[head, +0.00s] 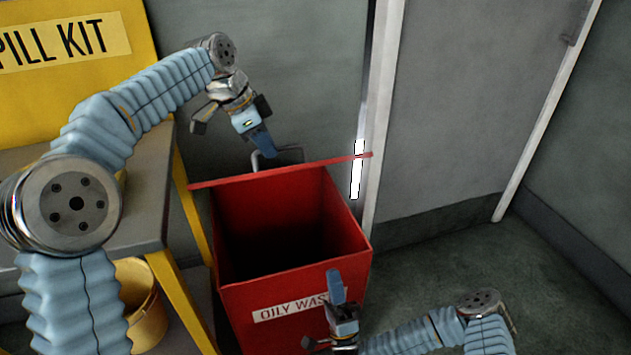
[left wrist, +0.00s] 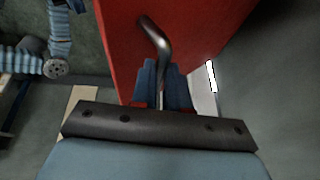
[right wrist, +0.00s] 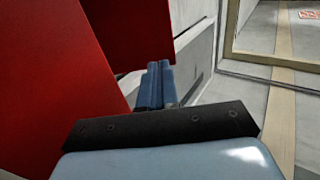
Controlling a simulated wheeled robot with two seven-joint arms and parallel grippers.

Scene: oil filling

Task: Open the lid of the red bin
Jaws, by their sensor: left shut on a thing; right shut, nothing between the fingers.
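The red bin (head: 250,290) stands in the middle of the head view with an "OILY WASTE" label on its front. Its lid (head: 225,180) is raised and seen nearly edge-on at the back, so the dark inside of the bin shows. My left gripper (head: 265,150) is shut on the grey lid handle (head: 291,155) behind the lid. In the left wrist view the fingers close on the bent metal handle (left wrist: 155,38) against the red lid (left wrist: 200,30). My right gripper (head: 335,285) is shut and empty in front of the bin's front wall, beside the label.
A yellow "SPILL KIT" cabinet (head: 95,40) and a grey bench (head: 150,200) with yellow legs stand on the left. A yellow bucket (head: 140,300) sits under the bench. A wall and door frame (head: 385,100) rise behind the bin. Floor (head: 440,245) to the right is clear.

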